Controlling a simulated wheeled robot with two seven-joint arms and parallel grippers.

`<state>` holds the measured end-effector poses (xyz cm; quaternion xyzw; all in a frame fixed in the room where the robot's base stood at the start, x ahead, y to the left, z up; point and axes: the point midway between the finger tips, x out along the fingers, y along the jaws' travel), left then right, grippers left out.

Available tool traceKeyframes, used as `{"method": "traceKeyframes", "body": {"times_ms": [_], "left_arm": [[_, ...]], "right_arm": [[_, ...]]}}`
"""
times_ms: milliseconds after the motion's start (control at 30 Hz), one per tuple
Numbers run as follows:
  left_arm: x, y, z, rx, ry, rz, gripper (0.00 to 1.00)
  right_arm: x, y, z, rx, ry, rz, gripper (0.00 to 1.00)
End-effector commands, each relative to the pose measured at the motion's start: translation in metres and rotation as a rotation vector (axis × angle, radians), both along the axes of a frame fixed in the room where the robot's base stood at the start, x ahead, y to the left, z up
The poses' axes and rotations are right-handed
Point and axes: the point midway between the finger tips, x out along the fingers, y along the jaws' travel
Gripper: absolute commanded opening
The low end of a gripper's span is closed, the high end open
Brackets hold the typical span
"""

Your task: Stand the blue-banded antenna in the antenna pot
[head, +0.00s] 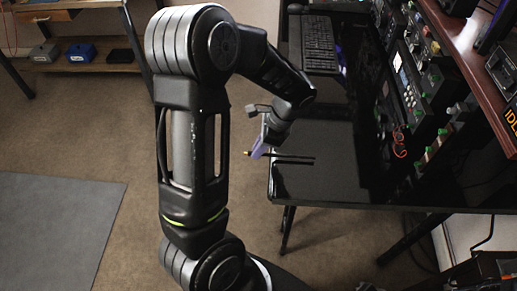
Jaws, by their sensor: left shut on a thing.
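My left gripper (259,150) hangs at the near left edge of the black desk (325,185), with a purple finger showing. It is shut on a thin dark rod, the antenna (293,159), which lies nearly level, with a small brass-coloured end poking out to the left and the dark shaft reaching right over the desk. A blue band cannot be made out at this size. I cannot pick out the antenna pot in this view. My right gripper is not in view.
A black keyboard (318,45) lies at the back of the desk. A rack of equipment with knobs and lights (415,85) lines the right side, below a reddish-brown shelf (470,60). The desk's near part is bare. A low wooden shelf (85,67) stands at the far left.

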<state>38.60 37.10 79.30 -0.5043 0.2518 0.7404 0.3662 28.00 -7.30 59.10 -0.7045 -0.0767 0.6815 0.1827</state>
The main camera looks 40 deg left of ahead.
Motion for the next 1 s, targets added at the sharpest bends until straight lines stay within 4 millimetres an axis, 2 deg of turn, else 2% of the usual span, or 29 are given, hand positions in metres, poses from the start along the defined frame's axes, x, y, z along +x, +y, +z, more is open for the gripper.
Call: {"method": "traceKeyframes", "body": {"times_ms": [67, 500, 533, 767, 1000], "left_arm": [[-0.0004, 0.0, -0.0065, 0.0, 0.001, 0.0, 0.0], [0.0, 0.0, -0.0129, -0.001, -0.001, 0.0, 0.0], [0.0002, 0.0001, -0.0114, 0.0, -0.002, 0.001, 0.15], [0.0001, 0.0, -0.0111, -0.001, -0.001, 0.0, 0.34], [0.0001, 0.0, -0.0108, -0.001, -0.001, 0.0, 0.34]], "right_arm": [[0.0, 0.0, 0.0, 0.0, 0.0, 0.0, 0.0], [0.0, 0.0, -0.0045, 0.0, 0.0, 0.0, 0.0], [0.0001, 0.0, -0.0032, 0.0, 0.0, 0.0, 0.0], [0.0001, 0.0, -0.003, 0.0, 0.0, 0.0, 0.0], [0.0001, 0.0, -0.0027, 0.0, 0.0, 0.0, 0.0]]}}
